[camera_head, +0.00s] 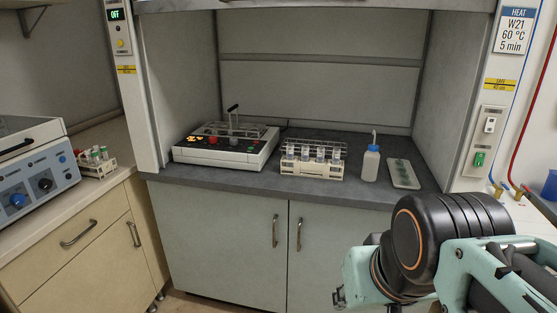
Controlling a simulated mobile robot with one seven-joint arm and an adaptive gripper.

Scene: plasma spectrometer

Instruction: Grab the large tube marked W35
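A tube rack (312,171) stands on the dark work surface inside the fume hood, right of the heating block. It holds several upright clear tubes (320,154) with white labels. The labels are too small to read, so I cannot tell which tube is W35. My arm fills the lower right, in front of the cabinet and well short of the rack. My gripper's fingers do not show in this view.
A heating block (227,147) with a clear rack and upright handle stands left of the rack. A wash bottle (371,163) and a flat white tray (402,174) stand right. A small tube rack (97,163) and blue-panelled device (38,190) are on the left bench.

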